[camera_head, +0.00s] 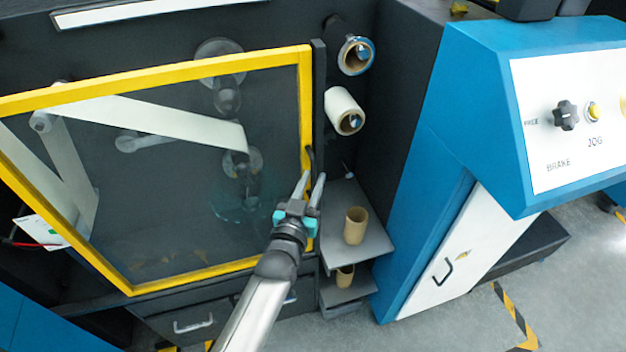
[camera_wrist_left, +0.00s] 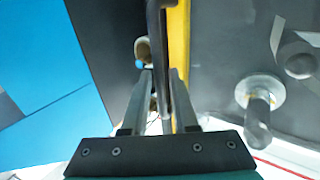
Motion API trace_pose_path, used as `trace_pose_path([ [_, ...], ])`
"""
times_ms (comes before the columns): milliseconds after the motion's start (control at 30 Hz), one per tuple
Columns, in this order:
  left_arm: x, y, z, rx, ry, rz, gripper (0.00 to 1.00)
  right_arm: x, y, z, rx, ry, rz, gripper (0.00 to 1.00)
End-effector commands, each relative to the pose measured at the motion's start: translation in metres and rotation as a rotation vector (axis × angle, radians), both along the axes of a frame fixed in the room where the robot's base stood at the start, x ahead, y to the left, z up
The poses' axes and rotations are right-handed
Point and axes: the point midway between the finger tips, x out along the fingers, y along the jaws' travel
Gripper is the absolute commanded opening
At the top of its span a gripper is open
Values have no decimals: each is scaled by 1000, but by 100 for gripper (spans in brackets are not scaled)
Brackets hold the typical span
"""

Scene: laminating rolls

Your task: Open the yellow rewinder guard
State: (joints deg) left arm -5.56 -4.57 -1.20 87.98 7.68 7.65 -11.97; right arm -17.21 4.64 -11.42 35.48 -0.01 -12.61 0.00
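The yellow rewinder guard (camera_head: 190,69) is a clear panel in a yellow frame, at the left of the head view. It looks closed, its right edge beside a dark post. Its black handle (camera_head: 310,158) is on that right edge. The handle (camera_wrist_left: 157,40) and the yellow frame edge (camera_wrist_left: 178,50) also show in the left wrist view. My left gripper (camera_head: 314,175) is at the handle. Its fingers (camera_wrist_left: 163,85) are apart, with the handle bar between them and a gap visible. Contact cannot be told. My right gripper is not in view.
Right of the guard are a white roll (camera_head: 343,108), a cardboard core on a shaft (camera_head: 355,55) and a grey shelf (camera_head: 370,245) with a brown core (camera_head: 355,226). A blue control console (camera_head: 480,110) stands further right. Grey floor (camera_head: 420,335) is clear in front.

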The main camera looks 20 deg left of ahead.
Motion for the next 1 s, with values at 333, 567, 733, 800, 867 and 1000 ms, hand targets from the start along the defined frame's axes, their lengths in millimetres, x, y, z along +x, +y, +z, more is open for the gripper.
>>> trace_pose_path([
  [333, 8, 0, 0, 0, 1, 0, 27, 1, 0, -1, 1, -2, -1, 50],
  [567, 8, 0, 0, 0, 0, 0, 11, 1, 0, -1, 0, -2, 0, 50],
  [733, 8, 0, 0, 0, 0, 0, 0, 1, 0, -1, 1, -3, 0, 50],
  [800, 8, 0, 0, 0, 0, 0, 0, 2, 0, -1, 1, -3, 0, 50],
  [867, 8, 0, 0, 0, 0, 0, 0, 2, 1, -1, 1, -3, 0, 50],
  [1000, 8, 0, 0, 0, 0, 0, 0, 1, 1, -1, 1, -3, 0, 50],
])
